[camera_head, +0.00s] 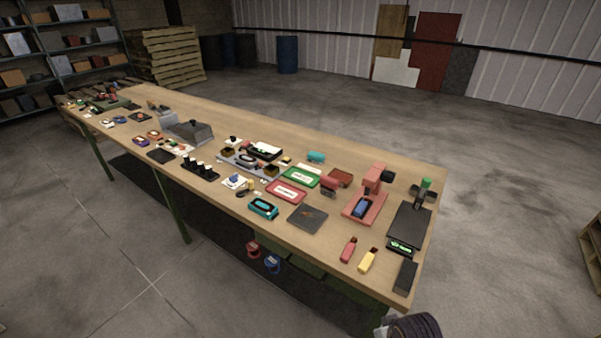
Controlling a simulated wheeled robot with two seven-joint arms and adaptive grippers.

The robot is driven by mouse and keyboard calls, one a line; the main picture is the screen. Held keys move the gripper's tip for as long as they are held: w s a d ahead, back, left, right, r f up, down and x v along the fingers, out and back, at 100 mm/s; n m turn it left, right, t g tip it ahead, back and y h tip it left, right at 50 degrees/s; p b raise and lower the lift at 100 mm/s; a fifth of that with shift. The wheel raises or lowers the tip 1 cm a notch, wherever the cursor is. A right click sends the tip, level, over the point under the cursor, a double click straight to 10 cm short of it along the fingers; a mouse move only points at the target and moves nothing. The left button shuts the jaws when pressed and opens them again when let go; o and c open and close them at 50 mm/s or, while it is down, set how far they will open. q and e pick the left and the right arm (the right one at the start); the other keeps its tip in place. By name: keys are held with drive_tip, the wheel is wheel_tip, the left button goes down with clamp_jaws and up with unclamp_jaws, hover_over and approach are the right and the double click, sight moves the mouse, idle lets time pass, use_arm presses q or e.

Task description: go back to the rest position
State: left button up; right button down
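The task names no object. A long wooden workbench (330,145) runs from the far left to the near right. Neither gripper's fingers show in the head view. A dark ribbed piece with a grey part (412,327) shows at the bottom edge, right of the middle, below the bench's near corner; it may be part of my own arm, and I cannot tell which part. No gripper is seen touching anything on the bench.
On the bench's near end are a red press-like stand (365,205), a black scale (409,225), a dark square plate (307,217), red (348,250) and yellow (367,261) small items, and a black block (404,277). Shelves (60,55) and pallets (168,55) stand behind.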

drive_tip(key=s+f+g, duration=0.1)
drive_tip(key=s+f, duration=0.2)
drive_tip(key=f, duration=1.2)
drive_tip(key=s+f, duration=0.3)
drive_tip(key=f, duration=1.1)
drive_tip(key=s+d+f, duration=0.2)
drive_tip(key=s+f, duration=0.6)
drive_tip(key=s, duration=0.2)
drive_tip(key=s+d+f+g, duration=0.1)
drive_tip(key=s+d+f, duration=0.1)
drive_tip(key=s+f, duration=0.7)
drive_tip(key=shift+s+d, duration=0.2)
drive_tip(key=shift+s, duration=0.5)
